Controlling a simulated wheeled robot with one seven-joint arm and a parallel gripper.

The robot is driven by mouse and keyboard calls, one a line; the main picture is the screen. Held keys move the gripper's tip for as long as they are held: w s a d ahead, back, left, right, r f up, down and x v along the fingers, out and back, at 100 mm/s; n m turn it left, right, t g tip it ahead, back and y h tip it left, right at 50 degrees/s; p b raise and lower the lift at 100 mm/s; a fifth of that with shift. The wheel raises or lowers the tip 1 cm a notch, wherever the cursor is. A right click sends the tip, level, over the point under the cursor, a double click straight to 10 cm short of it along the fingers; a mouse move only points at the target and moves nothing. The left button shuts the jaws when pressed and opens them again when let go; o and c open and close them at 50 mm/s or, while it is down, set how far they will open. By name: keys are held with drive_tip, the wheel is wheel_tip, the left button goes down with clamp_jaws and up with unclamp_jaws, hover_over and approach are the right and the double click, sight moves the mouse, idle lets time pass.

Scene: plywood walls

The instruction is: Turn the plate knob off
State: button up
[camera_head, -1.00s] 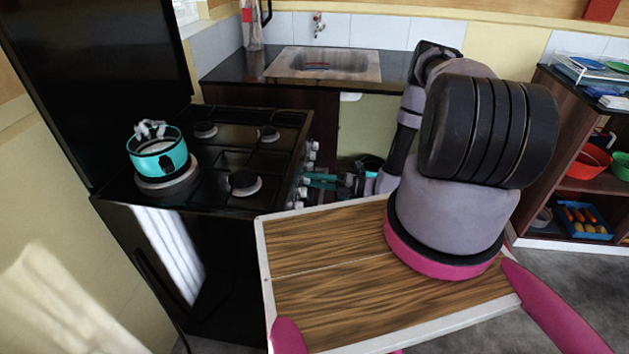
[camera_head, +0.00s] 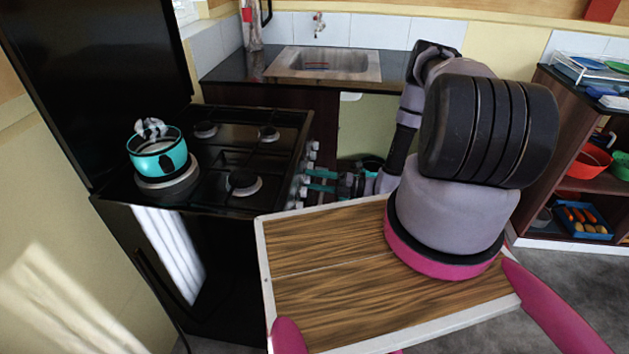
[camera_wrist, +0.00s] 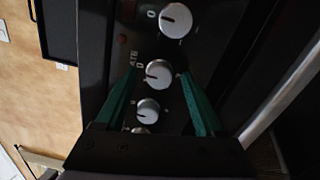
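The black stove (camera_head: 225,150) stands at the left, with a row of silver knobs (camera_head: 309,160) along its right-hand front face. In the wrist view one silver knob (camera_wrist: 159,73) sits between the tips of my gripper. My gripper (camera_wrist: 152,78) has its two green fingers spread, one on each side of that knob; I cannot tell if either touches it. A larger knob (camera_wrist: 176,20) is above and a smaller knob (camera_wrist: 148,108) lies between the fingers lower down. In the head view my gripper (camera_head: 318,181) is at the knob panel. Which knob is the plate knob is not clear.
A teal pot (camera_head: 158,152) stands on the stove's left near burner. A sink (camera_head: 325,63) in a dark counter is behind. An open shelf (camera_head: 590,150) with bowls and a blue tray stands at the right. Grey floor is free at the lower right.

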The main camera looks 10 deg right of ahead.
drive_tip(key=shift+d, duration=0.15)
drive_tip(key=v, duration=1)
drive_tip(key=shift+s+d, duration=0.15)
drive_tip(key=shift+d, duration=0.1)
wheel_tip(320, 180, up, 31)
drive_tip(key=w+a+n+g+h, duration=0.2)
drive_tip(key=n+g+h, duration=0.55)
drive_tip(key=n, duration=1.15)
drive_tip(key=s+a+r+n+t+h, duration=0.1)
drive_tip(key=s+r+n+t+h, duration=0.2)
drive_tip(key=s+r+n, duration=0.5)
drive_tip(key=s+a+r+n+t+h, duration=0.1)
drive_tip(key=s+r+n+t+h, duration=0.3)
drive_tip(key=r, duration=1.4)
drive_tip(key=s+n, duration=0.3)
drive_tip(key=s, duration=0.2)
drive_tip(key=shift+s+a+n, duration=0.15)
drive_tip(key=shift+s+n, duration=0.15)
drive_tip(key=shift+n, duration=0.1)
